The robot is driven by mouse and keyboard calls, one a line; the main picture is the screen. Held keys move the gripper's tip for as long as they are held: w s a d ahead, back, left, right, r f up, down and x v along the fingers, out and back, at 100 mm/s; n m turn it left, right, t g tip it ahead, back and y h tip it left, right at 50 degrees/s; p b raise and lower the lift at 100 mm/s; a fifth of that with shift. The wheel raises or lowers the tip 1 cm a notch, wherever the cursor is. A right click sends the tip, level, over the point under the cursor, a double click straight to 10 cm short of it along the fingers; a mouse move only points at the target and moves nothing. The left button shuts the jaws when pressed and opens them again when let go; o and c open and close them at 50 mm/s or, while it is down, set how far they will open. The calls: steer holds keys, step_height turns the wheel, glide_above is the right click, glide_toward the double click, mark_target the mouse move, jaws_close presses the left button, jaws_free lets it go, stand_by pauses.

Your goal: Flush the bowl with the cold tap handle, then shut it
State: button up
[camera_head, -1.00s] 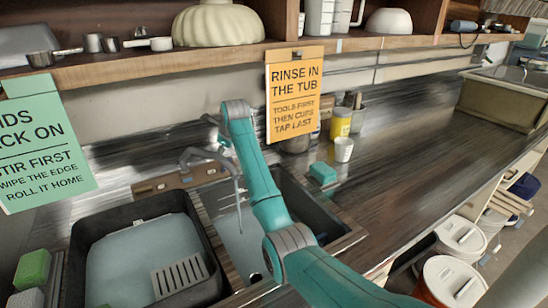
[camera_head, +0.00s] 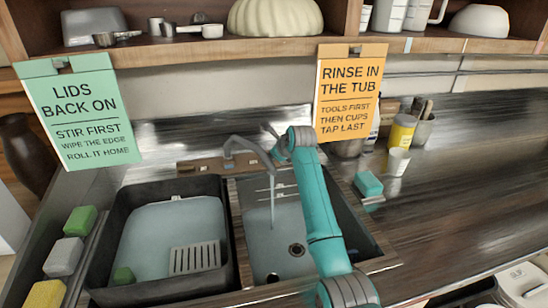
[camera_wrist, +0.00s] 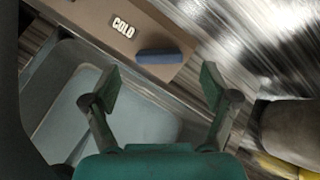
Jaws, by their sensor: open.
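The blue cold tap handle (camera_wrist: 160,56) lies on a brown panel marked COLD (camera_wrist: 123,27) in the wrist view. My gripper (camera_wrist: 160,77) is open, with its two fingers spread on the near side of the handle and nothing between them. In the head view my wrist hides the handle. The grey tap spout (camera_head: 246,143) arches over the sink bowl (camera_head: 262,255), which has a round drain (camera_head: 296,250). A thin pale line runs down from the spout into the bowl. It looks like water, but I cannot be sure.
A dark tub (camera_head: 128,195) with a grate stands left of the bowl, with sponges (camera_head: 66,256) beyond it. A teal block (camera_head: 368,184), white cup (camera_head: 398,161) and yellow container (camera_head: 402,131) stand to the right. Signs hang from the shelf above. The right counter is mostly clear.

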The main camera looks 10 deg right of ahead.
steer(key=shift+x, duration=2.55)
steer(key=shift+a, duration=0.1)
steer(key=shift+c, duration=0.2)
steer(key=c, duration=1.1)
